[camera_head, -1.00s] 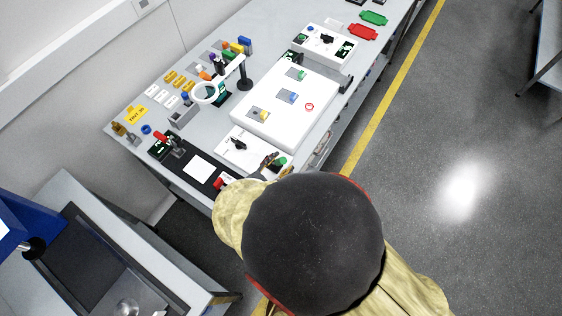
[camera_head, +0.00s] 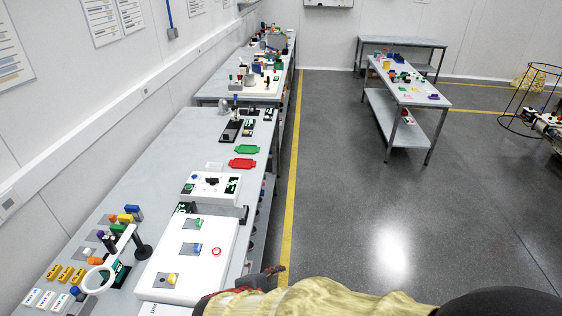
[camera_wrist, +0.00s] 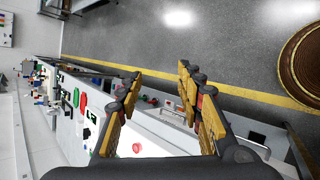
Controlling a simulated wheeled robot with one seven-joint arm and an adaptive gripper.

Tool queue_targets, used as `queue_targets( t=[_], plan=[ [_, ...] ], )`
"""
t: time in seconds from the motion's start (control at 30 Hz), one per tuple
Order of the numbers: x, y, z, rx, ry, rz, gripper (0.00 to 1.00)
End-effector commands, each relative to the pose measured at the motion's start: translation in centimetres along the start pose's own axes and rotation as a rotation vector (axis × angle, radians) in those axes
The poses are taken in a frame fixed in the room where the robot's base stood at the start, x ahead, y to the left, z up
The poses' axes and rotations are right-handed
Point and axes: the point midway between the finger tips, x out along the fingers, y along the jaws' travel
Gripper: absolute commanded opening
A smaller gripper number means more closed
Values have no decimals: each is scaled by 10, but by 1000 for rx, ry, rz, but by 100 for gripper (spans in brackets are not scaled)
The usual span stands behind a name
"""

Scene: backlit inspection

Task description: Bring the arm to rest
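My gripper (camera_wrist: 160,82) is open in the wrist view, with its two yellow-and-black fingers well apart. Nothing is held between them. In the head view part of my gripper (camera_head: 268,280) shows low in the picture, beside the right edge of the near bench (camera_head: 130,190). My arm in its pale yellow cover runs along the bottom edge and hides part of the floor. The finger gap is not clear in the head view.
A white light panel (camera_head: 165,278) with small blocks lies on the near bench. A ring magnifier (camera_head: 109,272) stands left of it. Red (camera_head: 242,163) and green (camera_head: 247,149) trays lie farther back. Open grey floor (camera_head: 370,200) spreads to the right, past a yellow line (camera_head: 292,180).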

Motion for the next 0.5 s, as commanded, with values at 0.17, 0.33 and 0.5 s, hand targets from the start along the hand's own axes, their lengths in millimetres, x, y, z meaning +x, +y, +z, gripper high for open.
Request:
queue_targets(
  t=[0.17,0.33,0.5],
  plan=[
    [-2,5,91,355,-42,-184,37],
    [-17,-6,156,688,-44,-329,37],
    [-41,-17,204,1022,-12,-434,37]
  ],
)
